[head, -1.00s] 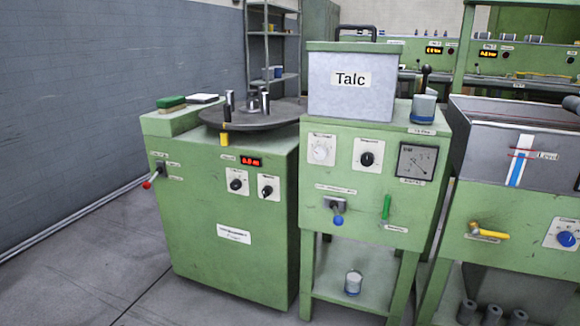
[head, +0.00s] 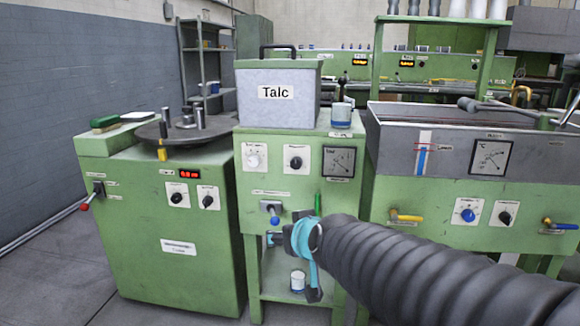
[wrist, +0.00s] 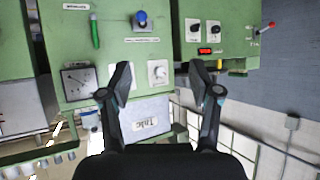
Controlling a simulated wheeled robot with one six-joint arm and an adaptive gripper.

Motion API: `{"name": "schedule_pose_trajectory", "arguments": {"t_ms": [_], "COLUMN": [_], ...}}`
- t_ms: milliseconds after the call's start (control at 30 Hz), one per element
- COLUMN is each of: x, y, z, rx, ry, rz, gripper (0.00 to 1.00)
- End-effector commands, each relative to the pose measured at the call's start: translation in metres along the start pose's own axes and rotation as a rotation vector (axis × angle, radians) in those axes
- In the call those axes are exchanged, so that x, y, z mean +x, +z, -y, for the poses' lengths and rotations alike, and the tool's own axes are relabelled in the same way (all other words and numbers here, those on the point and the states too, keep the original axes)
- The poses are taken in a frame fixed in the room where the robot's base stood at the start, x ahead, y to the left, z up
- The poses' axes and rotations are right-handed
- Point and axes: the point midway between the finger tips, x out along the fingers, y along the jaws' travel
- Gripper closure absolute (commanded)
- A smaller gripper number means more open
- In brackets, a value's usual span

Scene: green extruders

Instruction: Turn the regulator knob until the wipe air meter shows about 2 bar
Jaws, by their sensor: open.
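The square dial gauge marked like "bar" (head: 339,161), seemingly the wipe air meter, is on the green talc cabinet's panel; its exact reading is too small to tell. It also shows upside down in the wrist view (wrist: 77,82). A black knob (head: 295,161) on a white plate, seemingly the regulator, sits left of the gauge; in the wrist view my left finger covers most of its place. A white round dial (head: 253,157) is further left and shows between my fingers in the wrist view (wrist: 158,73). My gripper (head: 284,238) is open and empty, apart from the panel and lower than the knob.
A blue-tipped lever (head: 272,214) and a green handle (head: 317,204) are below the panel. The Talc box (head: 277,95) and a cup (head: 341,116) stand on top. A green machine (head: 180,230) is at left, a metal tank (head: 450,145) at right.

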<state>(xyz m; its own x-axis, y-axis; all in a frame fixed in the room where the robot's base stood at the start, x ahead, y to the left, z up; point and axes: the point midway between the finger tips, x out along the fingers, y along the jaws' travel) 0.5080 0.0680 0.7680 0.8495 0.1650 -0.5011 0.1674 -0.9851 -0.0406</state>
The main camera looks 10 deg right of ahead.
Motion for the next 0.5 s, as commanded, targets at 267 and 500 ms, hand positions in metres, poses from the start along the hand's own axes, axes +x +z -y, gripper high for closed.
{"name": "schedule_pose_trajectory", "arguments": {"t_ms": [267, 500], "x": [0.091, 0.135], "y": [-0.088, -0.110], "z": [-0.012, -0.035], "rx": [-0.027, -0.061], "ry": [0.192, 0.455], "rz": [-0.308, -0.437], "gripper": [0.37, 0.37]}}
